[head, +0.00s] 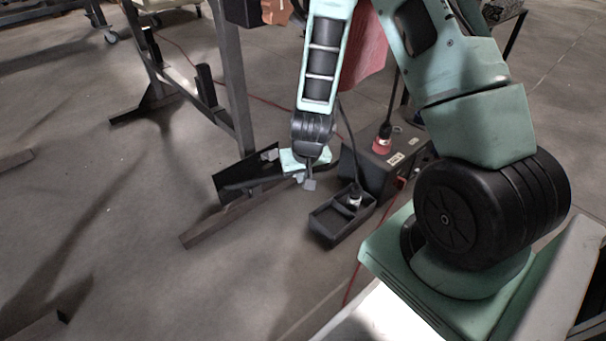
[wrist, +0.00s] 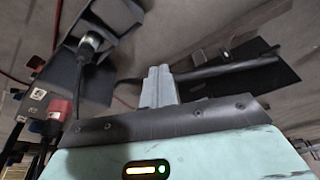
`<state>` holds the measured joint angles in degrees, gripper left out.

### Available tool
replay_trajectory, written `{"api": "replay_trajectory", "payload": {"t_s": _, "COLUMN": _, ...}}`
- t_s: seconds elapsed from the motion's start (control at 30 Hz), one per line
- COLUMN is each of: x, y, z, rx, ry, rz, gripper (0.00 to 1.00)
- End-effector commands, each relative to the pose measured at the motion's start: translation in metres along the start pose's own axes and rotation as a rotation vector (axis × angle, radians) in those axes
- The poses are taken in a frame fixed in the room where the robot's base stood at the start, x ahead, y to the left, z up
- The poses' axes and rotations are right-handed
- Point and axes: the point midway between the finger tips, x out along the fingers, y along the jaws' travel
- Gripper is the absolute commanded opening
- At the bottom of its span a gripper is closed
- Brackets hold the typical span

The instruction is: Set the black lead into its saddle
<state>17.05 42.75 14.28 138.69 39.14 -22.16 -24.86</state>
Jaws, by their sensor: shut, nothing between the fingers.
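My gripper (head: 309,183) is shut and empty, pointing down near the foot of the conveyor frame. Its closed fingertips show in the wrist view (wrist: 159,72). A thick black lead (wrist: 235,65) runs sideways just beyond the fingertips, toward a dark plate (wrist: 262,83) at the right; I cannot tell whether the fingers touch it. In the head view the dark plate (head: 232,174) stands by the frame's foot. A black cable with a silvery connector (head: 354,201) ends in an open black tray (head: 325,238); the connector also shows in the wrist view (wrist: 91,42). I cannot make out the saddle.
A dark equipment box (head: 375,178) with a red plug (head: 382,143) stands right of my gripper. The frame's metal leg (head: 234,85) rises at its left, with a foot bar (head: 205,232) on the floor. A thin red cable crosses the floor. Floor at the left is mostly clear.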

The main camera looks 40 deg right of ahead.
Motion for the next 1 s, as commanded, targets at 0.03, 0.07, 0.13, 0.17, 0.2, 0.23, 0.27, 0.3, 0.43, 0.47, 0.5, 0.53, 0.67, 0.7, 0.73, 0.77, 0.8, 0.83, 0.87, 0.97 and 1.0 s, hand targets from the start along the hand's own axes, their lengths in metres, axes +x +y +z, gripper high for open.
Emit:
{"api": "replay_trajectory", "payload": {"t_s": 0.03, "x": 0.018, "y": 0.000, "z": 0.003, "rx": 0.001, "ry": -0.002, "rz": 0.000, "gripper": 0.00}}
{"api": "replay_trajectory", "payload": {"t_s": 0.07, "x": 0.024, "y": 0.000, "z": 0.003, "rx": 0.000, "ry": -0.002, "rz": 0.000, "gripper": 0.00}}
{"api": "replay_trajectory", "payload": {"t_s": 0.13, "x": 0.036, "y": 0.000, "z": 0.002, "rx": 0.002, "ry": -0.001, "rz": 0.000, "gripper": 0.00}}
{"api": "replay_trajectory", "payload": {"t_s": 0.17, "x": 0.041, "y": 0.000, "z": 0.002, "rx": 0.002, "ry": -0.001, "rz": 0.000, "gripper": 0.00}}
{"api": "replay_trajectory", "payload": {"t_s": 0.2, "x": 0.043, "y": 0.000, "z": -0.004, "rx": 0.001, "ry": 0.003, "rz": 0.001, "gripper": 0.00}}
{"api": "replay_trajectory", "payload": {"t_s": 0.23, "x": 0.044, "y": 0.000, "z": -0.010, "rx": 0.001, "ry": 0.004, "rz": 0.001, "gripper": 0.00}}
{"api": "replay_trajectory", "payload": {"t_s": 0.27, "x": 0.046, "y": 0.000, "z": -0.014, "rx": 0.000, "ry": 0.004, "rz": 0.001, "gripper": 0.00}}
{"api": "replay_trajectory", "payload": {"t_s": 0.3, "x": 0.048, "y": -0.001, "z": -0.019, "rx": 0.000, "ry": 0.004, "rz": -0.001, "gripper": 0.00}}
{"api": "replay_trajectory", "payload": {"t_s": 0.43, "x": 0.052, "y": 0.000, "z": -0.030, "rx": 0.000, "ry": 0.002, "rz": 0.001, "gripper": 0.00}}
{"api": "replay_trajectory", "payload": {"t_s": 0.47, "x": 0.053, "y": 0.000, "z": -0.031, "rx": 0.000, "ry": 0.001, "rz": 0.001, "gripper": 0.00}}
{"api": "replay_trajectory", "payload": {"t_s": 0.5, "x": 0.053, "y": 0.000, "z": -0.033, "rx": -0.001, "ry": 0.000, "rz": 0.000, "gripper": 0.00}}
{"api": "replay_trajectory", "payload": {"t_s": 0.53, "x": 0.053, "y": 0.000, "z": -0.034, "rx": -0.002, "ry": 0.000, "rz": 0.000, "gripper": 0.00}}
{"api": "replay_trajectory", "payload": {"t_s": 0.67, "x": 0.053, "y": 0.000, "z": -0.035, "rx": -0.002, "ry": 0.000, "rz": 0.000, "gripper": 0.00}}
{"api": "replay_trajectory", "payload": {"t_s": 0.7, "x": 0.053, "y": 0.000, "z": -0.035, "rx": -0.001, "ry": 0.000, "rz": 0.000, "gripper": 0.00}}
{"api": "replay_trajectory", "payload": {"t_s": 0.73, "x": 0.053, "y": 0.000, "z": -0.035, "rx": -0.001, "ry": 0.000, "rz": 0.000, "gripper": 0.00}}
{"api": "replay_trajectory", "payload": {"t_s": 0.77, "x": 0.053, "y": 0.000, "z": -0.035, "rx": -0.001, "ry": -0.001, "rz": 0.000, "gripper": 0.00}}
{"api": "replay_trajectory", "payload": {"t_s": 0.8, "x": 0.053, "y": 0.000, "z": -0.035, "rx": -0.001, "ry": -0.001, "rz": 0.000, "gripper": 0.00}}
{"api": "replay_trajectory", "payload": {"t_s": 0.83, "x": 0.053, "y": 0.000, "z": -0.035, "rx": -0.001, "ry": -0.001, "rz": 0.000, "gripper": 0.00}}
{"api": "replay_trajectory", "payload": {"t_s": 0.87, "x": 0.053, "y": 0.000, "z": -0.035, "rx": -0.001, "ry": -0.001, "rz": 0.000, "gripper": 0.00}}
{"api": "replay_trajectory", "payload": {"t_s": 0.97, "x": 0.053, "y": 0.000, "z": -0.038, "rx": -0.011, "ry": 0.000, "rz": -0.004, "gripper": 0.00}}
{"api": "replay_trajectory", "payload": {"t_s": 1.0, "x": 0.053, "y": 0.001, "z": -0.041, "rx": -0.022, "ry": 0.000, "rz": -0.007, "gripper": 0.00}}
